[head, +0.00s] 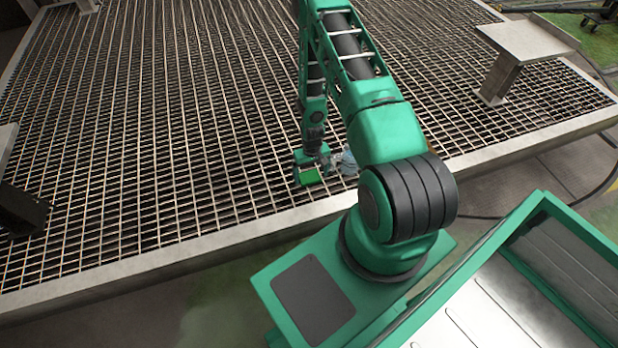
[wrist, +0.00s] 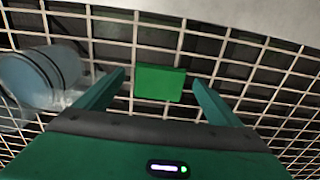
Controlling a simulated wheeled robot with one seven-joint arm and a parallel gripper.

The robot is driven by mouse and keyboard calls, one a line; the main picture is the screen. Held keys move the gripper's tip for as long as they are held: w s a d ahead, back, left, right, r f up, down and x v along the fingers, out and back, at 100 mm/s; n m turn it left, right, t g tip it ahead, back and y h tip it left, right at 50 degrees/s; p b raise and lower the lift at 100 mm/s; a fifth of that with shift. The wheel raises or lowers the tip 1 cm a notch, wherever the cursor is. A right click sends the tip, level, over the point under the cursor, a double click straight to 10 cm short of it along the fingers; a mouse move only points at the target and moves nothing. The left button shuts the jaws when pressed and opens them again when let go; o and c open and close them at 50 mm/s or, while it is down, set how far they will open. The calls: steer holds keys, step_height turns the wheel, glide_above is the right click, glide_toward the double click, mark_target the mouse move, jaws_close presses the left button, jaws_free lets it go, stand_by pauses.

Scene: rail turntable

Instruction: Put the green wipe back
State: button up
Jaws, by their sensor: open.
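The green wipe (wrist: 160,83) shows in the wrist view as a flat bright green rectangle over the metal grating. It appears between and slightly beyond the two fingertips of my gripper (wrist: 158,78), which is open with a gap on each side of the wipe. In the head view the wipe (head: 309,177) is a small bright green patch near the grating's front edge, with my gripper (head: 312,160) right at it. I cannot tell how high the fingers are above it. No holder for the wipe can be made out.
A pale blue cylinder with dark bands (wrist: 38,75) is close on the left in the wrist view; it also shows beside my gripper in the head view (head: 349,164). The grating (head: 150,130) is otherwise mostly clear. A raised grey plate on a post (head: 525,40) stands at the far right.

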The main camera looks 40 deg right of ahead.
step_height(320, 180, up, 10)
step_height(320, 180, up, 14)
glide_above(311, 179)
steer(key=d, duration=0.3)
steer(key=s+r+m+h, duration=0.1)
steer(key=s+r, duration=0.2)
steer(key=r, duration=0.5)
steer(key=s+r, duration=0.3)
steer(key=r, duration=0.4)
steer(key=s+a+r+m, duration=0.1)
steer(key=s+a+r, duration=0.2)
steer(key=s+r, duration=0.5)
steer(key=s+a+r+m+y, duration=0.1)
steer(key=s+a+r, duration=0.2)
steer(key=s+r, duration=0.6)
steer(key=s, duration=0.4)
steer(key=shift+s, duration=0.15)
